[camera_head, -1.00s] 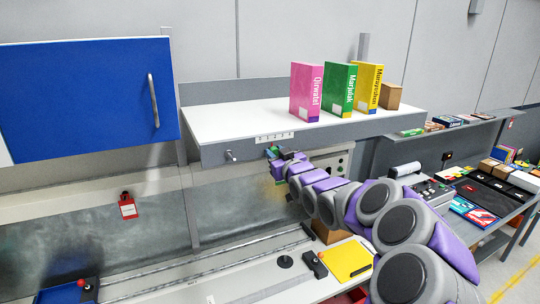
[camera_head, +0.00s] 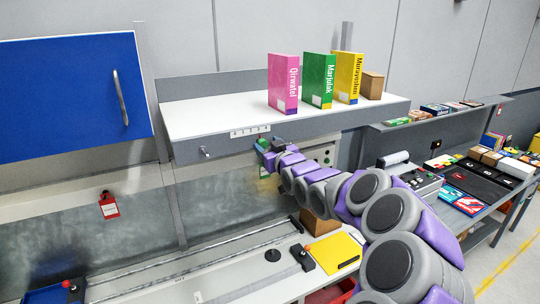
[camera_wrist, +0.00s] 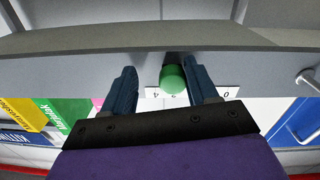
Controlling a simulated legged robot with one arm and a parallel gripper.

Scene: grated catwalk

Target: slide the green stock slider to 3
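The green stock slider (camera_wrist: 172,78) is a round green knob on the grey shelf edge in the wrist view. It stands in front of a white number strip (camera_wrist: 152,92), which also shows on the shelf front in the head view (camera_head: 250,131). My gripper (camera_wrist: 164,84) is open, with one dark finger on each side of the knob. The right finger is close to the knob; a wider gap is on the left. I cannot tell whether it touches.
A pink binder (camera_head: 283,84), a green binder (camera_head: 318,80) and a yellow binder (camera_head: 347,77) stand on the white shelf (camera_head: 215,112). A small metal knob (camera_head: 205,152) sticks out of the shelf front to the left. A blue cabinet door (camera_head: 65,95) is farther left.

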